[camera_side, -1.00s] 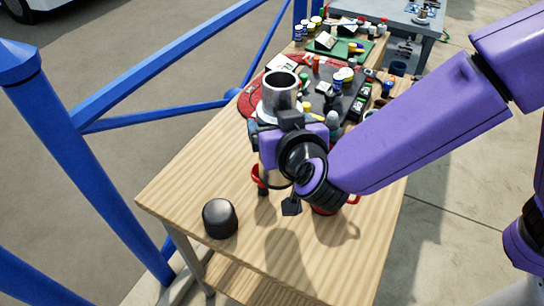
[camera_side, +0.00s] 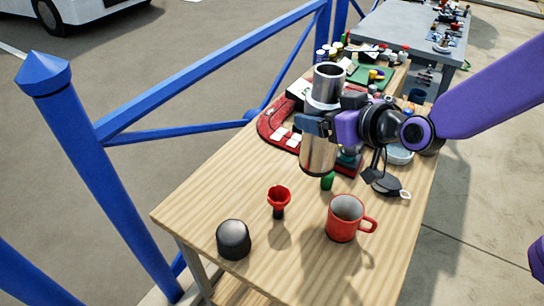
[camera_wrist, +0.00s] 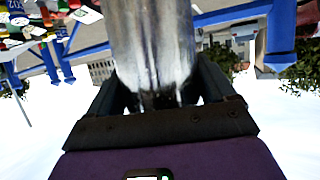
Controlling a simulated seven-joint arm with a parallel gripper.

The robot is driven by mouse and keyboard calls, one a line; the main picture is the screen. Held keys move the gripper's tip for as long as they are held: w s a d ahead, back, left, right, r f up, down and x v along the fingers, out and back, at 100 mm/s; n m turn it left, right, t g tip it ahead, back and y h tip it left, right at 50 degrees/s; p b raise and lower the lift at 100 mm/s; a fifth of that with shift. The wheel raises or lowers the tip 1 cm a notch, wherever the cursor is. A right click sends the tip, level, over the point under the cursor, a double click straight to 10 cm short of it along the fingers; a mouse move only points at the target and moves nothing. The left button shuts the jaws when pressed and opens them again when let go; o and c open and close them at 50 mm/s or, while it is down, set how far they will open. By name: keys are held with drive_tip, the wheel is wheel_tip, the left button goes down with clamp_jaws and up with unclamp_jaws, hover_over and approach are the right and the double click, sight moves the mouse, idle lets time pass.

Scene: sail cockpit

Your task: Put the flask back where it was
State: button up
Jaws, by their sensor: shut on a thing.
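The flask is a shiny steel cylinder (camera_side: 318,152), upright and open at the top. My gripper (camera_side: 322,112) is shut around its upper body; the fingers hide a band of it. In the wrist view the flask (camera_wrist: 152,45) stands between both fingers of my gripper (camera_wrist: 158,92). It is over the middle of the wooden table, in front of the red-edged mat. I cannot tell whether its base touches the table. A black rounded cap (camera_side: 234,239) sits at the table's front left corner.
A small red funnel-like cup (camera_side: 279,195) and a red mug (camera_side: 346,216) stand on the wooden table (camera_side: 205,205) in front of the flask. A red-edged mat (camera_side: 273,127) with cards and several small items lies behind. The table's front left area is mostly clear.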

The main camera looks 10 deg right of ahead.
sight(304, 147)
drive_tip(key=w+a+f, duration=0.7)
drive_tip(key=w+f, duration=0.3)
drive_tip(key=f, duration=0.2)
drive_tip(key=shift+w+a+f, duration=0.25)
drive_tip(key=shift+w+a, duration=0.05)
drive_tip(key=shift+w, duration=0.1)
drive_tip(key=shift+f, duration=0.15)
drive_tip(key=o, duration=1.2)
drive_tip(key=shift+o, duration=0.2)
drive_tip(key=v, duration=1.2)
drive_tip(key=shift+s, duration=0.1)
